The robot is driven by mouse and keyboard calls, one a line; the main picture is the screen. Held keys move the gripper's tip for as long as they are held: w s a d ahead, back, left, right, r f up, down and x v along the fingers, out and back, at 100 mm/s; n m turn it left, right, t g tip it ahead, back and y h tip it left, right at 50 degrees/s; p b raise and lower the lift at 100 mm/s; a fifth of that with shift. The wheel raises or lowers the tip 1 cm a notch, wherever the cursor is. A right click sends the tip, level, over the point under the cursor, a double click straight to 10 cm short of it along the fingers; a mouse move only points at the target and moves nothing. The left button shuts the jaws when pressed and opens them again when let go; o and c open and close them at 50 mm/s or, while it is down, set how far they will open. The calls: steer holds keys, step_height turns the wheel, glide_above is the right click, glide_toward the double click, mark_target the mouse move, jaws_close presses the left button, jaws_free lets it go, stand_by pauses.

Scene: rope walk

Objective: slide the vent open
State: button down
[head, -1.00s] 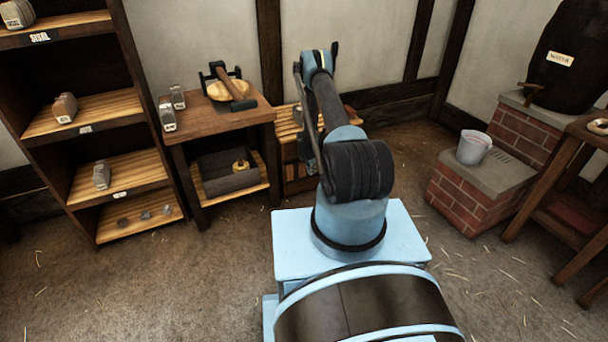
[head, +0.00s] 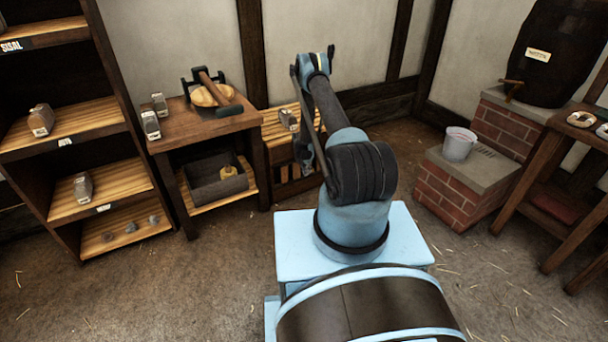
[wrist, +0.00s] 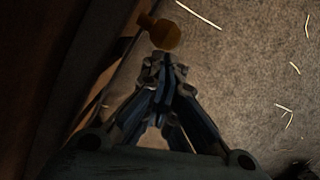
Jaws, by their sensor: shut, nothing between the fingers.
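A low wooden cabinet with a dark slotted front, which looks like the vent (head: 285,190), stands against the back wall in the head view, partly hidden by my arm. In the wrist view a brownish-orange round knob (wrist: 166,34) sticks out on a short stem from a dark wooden face (wrist: 75,60) on the left. My gripper (wrist: 163,62) is shut and empty, its tips just below the knob in the picture; I cannot tell whether they touch it. In the head view my gripper (head: 305,160) hangs low in front of the cabinet. How far the vent is open is too small to tell.
A work table (head: 190,125) with a mallet (head: 214,90) stands left of the cabinet, with a shelf rack (head: 75,125) beyond it. A brick step (head: 455,190) with a bucket (head: 459,143) and a barrel (head: 560,50) are at right. The floor between is strewn with straw.

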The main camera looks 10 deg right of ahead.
steer(key=s+a+r, duration=0.4)
steer(key=r, duration=0.6)
steer(key=shift+s+a+r, duration=0.15)
steer(key=shift+a, duration=0.1)
stand_by(0.5)
